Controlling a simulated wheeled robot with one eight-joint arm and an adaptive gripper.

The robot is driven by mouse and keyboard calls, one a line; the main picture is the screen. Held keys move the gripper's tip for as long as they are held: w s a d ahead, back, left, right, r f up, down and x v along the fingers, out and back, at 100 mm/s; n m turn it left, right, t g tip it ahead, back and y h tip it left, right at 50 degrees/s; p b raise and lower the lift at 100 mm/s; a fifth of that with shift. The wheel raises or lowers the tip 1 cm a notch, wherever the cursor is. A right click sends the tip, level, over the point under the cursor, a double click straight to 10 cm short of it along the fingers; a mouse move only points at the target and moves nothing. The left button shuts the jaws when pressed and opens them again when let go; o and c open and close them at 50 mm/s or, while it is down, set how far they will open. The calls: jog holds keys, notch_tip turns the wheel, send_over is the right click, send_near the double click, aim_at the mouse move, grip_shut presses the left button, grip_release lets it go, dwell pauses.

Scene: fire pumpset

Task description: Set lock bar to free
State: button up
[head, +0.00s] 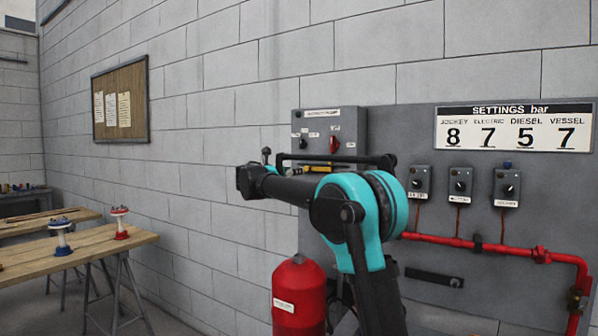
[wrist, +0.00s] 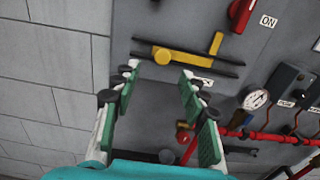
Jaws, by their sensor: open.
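The lock bar is most likely the yellow bar (wrist: 183,60) with an upright handle at its right end. It lies between two dark rails on the grey panel, and a small white label beneath it is too small to read. A bit of yellow also shows behind my arm in the head view (head: 318,169). My gripper (wrist: 158,74) is open and empty. Its fingertips are just below the yellow bar in the wrist view, apparently not touching it.
A red switch (wrist: 240,12) marked ON sits above the yellow bar. A gauge (wrist: 256,99) and red pipes (wrist: 275,136) lie to the right. A red cylinder (head: 299,296) stands below my arm. A wooden table (head: 85,246) is at left.

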jog(key=shift+v, duration=2.15)
jog(key=s+d+f+m+g+y, duration=0.1)
jog(key=s+d+f+m+g, duration=0.2)
jog(key=s+d+f+m, duration=0.5)
jog(key=s+d+f+m+g+y, duration=0.15)
jog(key=s+d+f, duration=0.35)
jog(key=f, duration=0.7)
jog(key=s+d+f+m+g+y, duration=0.1)
jog(key=s+d+f+m+g, duration=0.2)
jog(key=s+d+f+m, duration=0.45)
jog(key=s+a+f+m+g+y, duration=0.1)
jog(key=s+f+m, duration=0.5)
jog(key=s+f, duration=0.6)
jog(key=s+a+f+m+g+y, duration=0.2)
jog(key=s+a+f+m+y, duration=0.2)
jog(key=s+f, duration=0.8)
jog(key=s+m+y, duration=0.1)
jog(key=s+y, duration=0.1)
jog(key=s, duration=0.1)
jog(key=shift+m, duration=0.4)
jog(key=shift+d+r, duration=0.1)
jog(key=shift+c, duration=0.6)
